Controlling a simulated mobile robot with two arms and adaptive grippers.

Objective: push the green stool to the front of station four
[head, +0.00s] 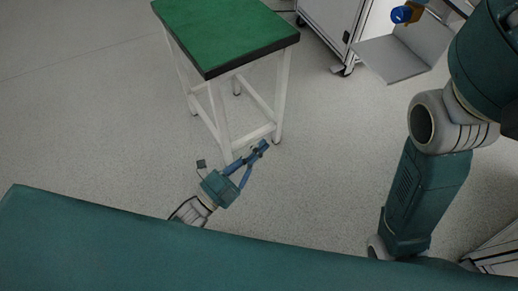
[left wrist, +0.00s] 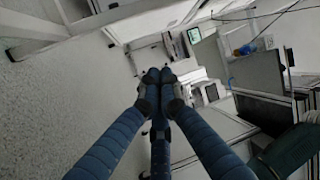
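The green stool (head: 225,38) stands upright on the floor at the top centre of the head view. It has a square green top with a dark edge and white legs joined by low rails. My left gripper (head: 263,147) is low in front of the stool's near legs. Its blue fingers point toward the legs; I cannot tell whether they touch. In the left wrist view the fingertips (left wrist: 160,76) are together with nothing visible between them. My right arm shows at the right of the head view, but its gripper is out of view. No station number is readable.
A white cabinet on casters (head: 338,28) stands right of the stool, with a grey angled plate (head: 405,52) and a blue round part (head: 401,14) beside it. A monitor (left wrist: 194,35) shows in the left wrist view. The floor left of the stool is clear.

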